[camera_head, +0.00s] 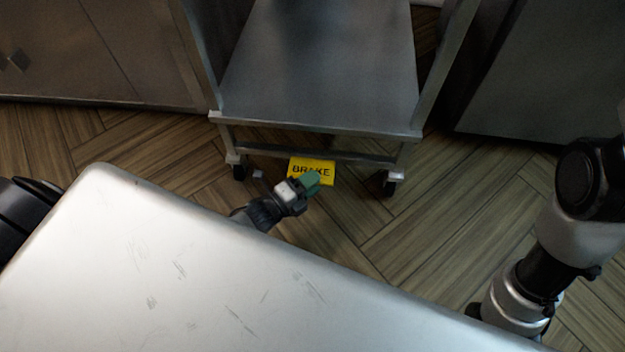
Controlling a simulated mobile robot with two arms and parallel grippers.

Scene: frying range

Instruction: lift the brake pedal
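The brake pedal (324,167) is a yellow plate with the word BRAKE, low at the front foot of a metal cart. My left gripper (312,183), with a green fingertip part, is in front of the pedal and covers part of its lower edge and lettering. I cannot tell whether it touches the pedal. Its fingers are too small and overlapped to show whether they are open or shut. My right arm comes down at the right side, and its gripper is out of view.
The metal cart (320,75) stands on caster wheels (389,187) on the wood-patterned floor (420,215). Steel cabinets (95,60) stand at the left, and a steel unit (550,75) at the right. A pale metal surface (190,270) fills the foreground and hides part of my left arm.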

